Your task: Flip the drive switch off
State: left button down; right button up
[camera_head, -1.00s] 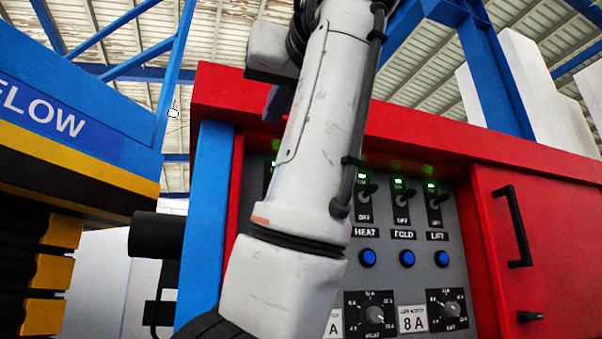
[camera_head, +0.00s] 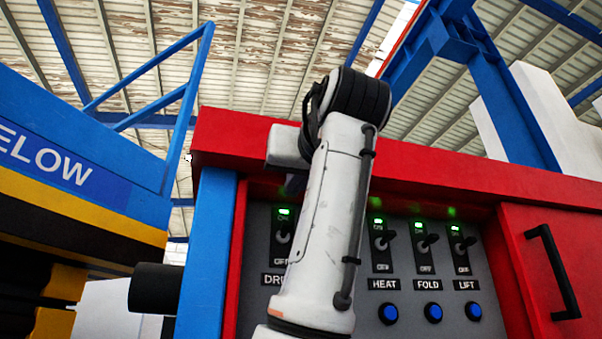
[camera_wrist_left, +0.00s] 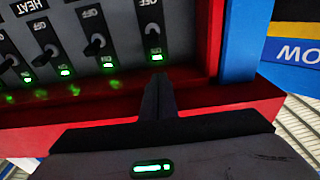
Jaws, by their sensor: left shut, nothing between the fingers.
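The drive switch (camera_head: 283,236) is a black toggle at the left end of the row in the head view, its label partly hidden by my left arm. The green lamp at its ON end is lit. In the left wrist view the drive switch (camera_wrist_left: 153,30) appears upside down, with its lit lamp just beyond my fingertips. My left gripper (camera_head: 294,184) is just above the switch in the head view, its fingers largely hidden. In the left wrist view the left gripper (camera_wrist_left: 158,78) is shut and empty, close to the lamp; contact cannot be told. My right gripper is out of view.
The HEAT (camera_head: 384,242), FOLD (camera_head: 427,243) and LIFT (camera_head: 462,243) switches stand to the right with green lamps lit. Blue buttons (camera_head: 433,312) sit below. The red cabinet rim (camera_head: 450,165) overhangs the panel. A black handle (camera_head: 553,270) is at right.

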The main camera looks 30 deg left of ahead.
pick_arm(q)
jog(key=f, duration=0.1)
jog(key=a+f, duration=0.1)
jog(key=w+f, duration=0.1)
jog(key=shift+a+f, duration=0.2)
jog(key=shift+f, duration=0.1)
dwell(0.3)
